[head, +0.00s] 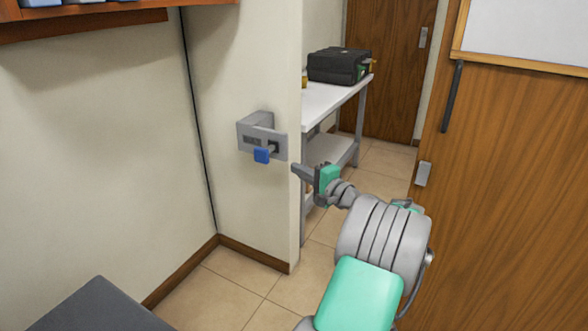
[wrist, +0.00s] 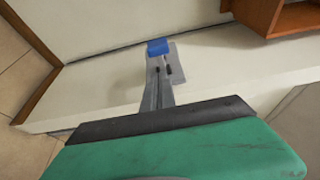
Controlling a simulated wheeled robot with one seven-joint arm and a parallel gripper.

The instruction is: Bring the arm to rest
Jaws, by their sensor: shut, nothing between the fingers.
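My gripper (head: 299,171) is at the end of my grey and teal arm, in the middle of the head view. Its fingers are shut with nothing between them. It points left toward a grey wall-mounted plate (head: 243,138) with a blue tab (head: 262,155) on its front, and a gap shows between the fingertips and the plate.
A white table (head: 330,100) with a black case (head: 339,65) stands behind the wall corner. A wooden door (head: 520,190) is close on the right of my arm. A wooden shelf (head: 110,22) is at upper left. Tiled floor (head: 225,280) is clear below the plate.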

